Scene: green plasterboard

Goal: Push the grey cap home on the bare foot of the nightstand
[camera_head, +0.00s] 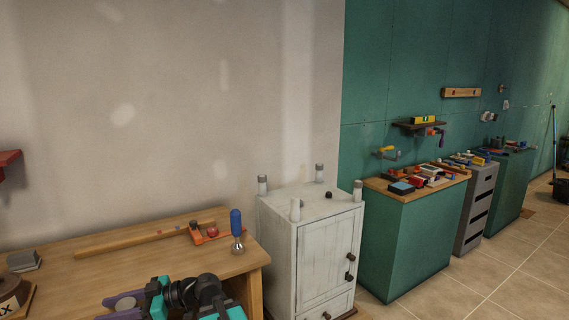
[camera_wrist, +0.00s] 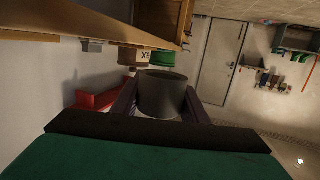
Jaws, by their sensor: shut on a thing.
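The white nightstand (camera_head: 308,247) stands upside down right of the workbench, its feet pointing up. Its near-left foot (camera_head: 295,211) looks bare and pale to the top. The other feet carry grey caps (camera_head: 262,180). My gripper (camera_head: 124,303) is low over the workbench, left of the nightstand and well apart from it. Its purple fingers are shut on a grey cap, seen in the wrist view as a dark grey cylinder (camera_wrist: 163,96) between both fingers. The cap's far side is hidden.
The wooden workbench (camera_head: 165,256) holds a blue-handled tool (camera_head: 237,230), an orange tool (camera_head: 196,233), a long wooden strip (camera_head: 140,240) and a wax tin (camera_head: 12,293). A small dark round thing (camera_head: 328,194) is on the nightstand's upper face. A green cabinet (camera_head: 405,240) stands to its right.

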